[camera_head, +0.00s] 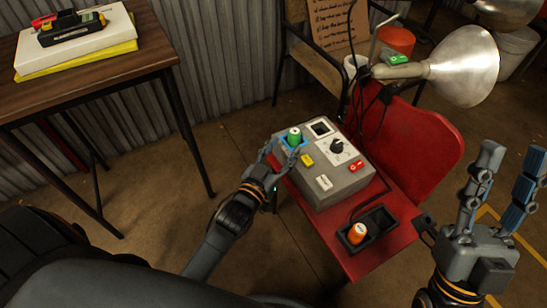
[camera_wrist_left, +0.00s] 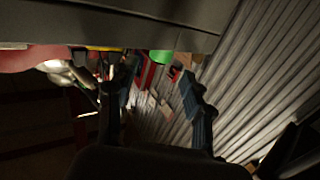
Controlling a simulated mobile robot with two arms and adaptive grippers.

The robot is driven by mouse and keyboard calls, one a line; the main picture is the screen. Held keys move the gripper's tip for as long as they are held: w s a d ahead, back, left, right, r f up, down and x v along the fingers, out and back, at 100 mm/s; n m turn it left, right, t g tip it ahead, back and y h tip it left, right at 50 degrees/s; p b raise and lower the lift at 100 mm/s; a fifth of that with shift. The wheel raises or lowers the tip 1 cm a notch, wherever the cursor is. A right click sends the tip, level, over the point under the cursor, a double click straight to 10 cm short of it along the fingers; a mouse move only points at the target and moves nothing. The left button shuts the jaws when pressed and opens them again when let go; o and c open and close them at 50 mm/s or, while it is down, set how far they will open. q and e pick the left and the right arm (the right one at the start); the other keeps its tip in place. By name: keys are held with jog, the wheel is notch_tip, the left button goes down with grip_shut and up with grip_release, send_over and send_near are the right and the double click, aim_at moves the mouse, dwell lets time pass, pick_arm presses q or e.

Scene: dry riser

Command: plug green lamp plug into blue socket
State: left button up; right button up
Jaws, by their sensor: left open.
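A green plug (camera_head: 294,137) stands upright at the blue socket (camera_head: 281,149) on the back left corner of the grey control box; it looks seated there, but its lower end is hidden. It also shows in the left wrist view (camera_wrist_left: 161,57), ahead of and between the fingers. My left gripper (camera_head: 279,154) is open at the box's left edge, its fingertips close to the plug; I cannot tell whether they touch it. My right gripper (camera_head: 512,160) is open and empty at the right, away from the box. The lamp (camera_head: 468,66) with a green label stands behind.
The grey box (camera_head: 341,190) has a dial, a dark square socket (camera_head: 321,128), and yellow, red and white labels. It sits on a red chair (camera_head: 420,145). An orange plug (camera_head: 357,233) stands in a black two-compartment tray (camera_head: 381,219). A wooden table (camera_head: 95,78) is at left.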

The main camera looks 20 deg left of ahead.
pick_arm(q)
jog(key=s+p, duration=0.1)
jog(key=s, duration=0.4)
jog(key=s+d+r+t+h, duration=0.1)
jog(key=s+r+t, duration=0.1)
jog(key=r, duration=0.7)
jog(key=s+d+r+m+t+h, duration=0.1)
jog(key=s+d+r+t+h, duration=0.1)
jog(key=r, duration=0.8)
jog(key=s+d+r+t+h, duration=0.1)
jog(key=s+r+t+h, duration=0.1)
jog(key=r, duration=0.8)
jog(key=shift+s+d+r+m+t, duration=0.25)
jog(key=shift+s+m+t, duration=0.15)
jog(key=shift+s+t, duration=0.65)
pick_arm(e)
jog(key=w+f+g, duration=0.1)
jog(key=w+f+g+h, duration=0.1)
jog(key=w, duration=0.1)
jog(key=w+f+g, duration=0.1)
jog(key=shift+w+a+f, duration=0.1)
jog(key=shift+w+a, duration=0.2)
jog(key=shift+a, duration=0.1)
pick_arm(q)
jog(key=shift+s+f+g, duration=0.1)
jog(key=shift+s+g, duration=0.05)
jog(key=shift+g, duration=0.1)
